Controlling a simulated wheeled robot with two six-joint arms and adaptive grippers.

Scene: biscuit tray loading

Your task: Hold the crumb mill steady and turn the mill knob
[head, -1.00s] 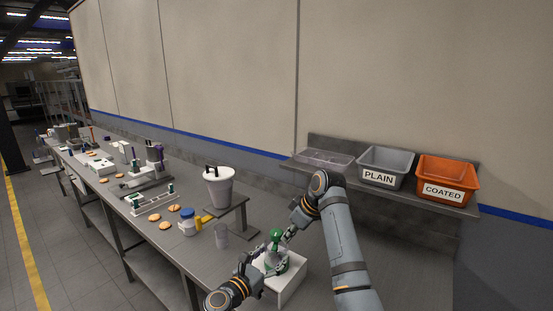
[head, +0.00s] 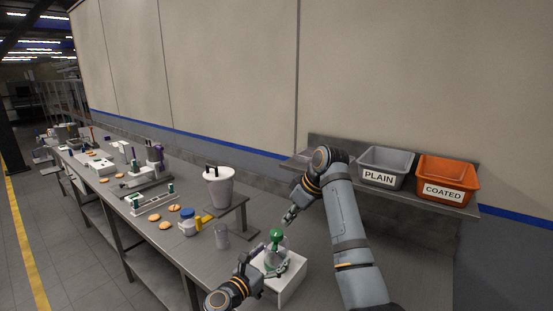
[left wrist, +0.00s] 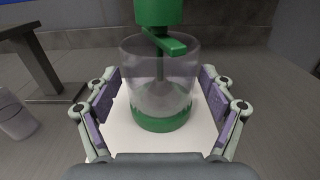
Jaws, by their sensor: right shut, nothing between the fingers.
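The crumb mill (head: 274,258) has a clear body, a green base and a green mill knob (head: 277,236) on top. It stands upright on a white block (head: 290,288). In the left wrist view the clear mill body (left wrist: 160,90) fills the space between my left fingers (left wrist: 160,98), with a purple pad against each side. In the head view my left gripper (head: 268,262) is low around the mill. My right gripper (head: 288,217) is shut and empty, above the knob and apart from it. The top of the knob is cut off in the left wrist view.
A clear cup (head: 222,236), a blue-lidded jar (head: 187,221) and a white bucket on a stand (head: 219,188) are left of the mill. A grey PLAIN bin (head: 386,168) and an orange COATED bin (head: 447,180) sit on the back shelf.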

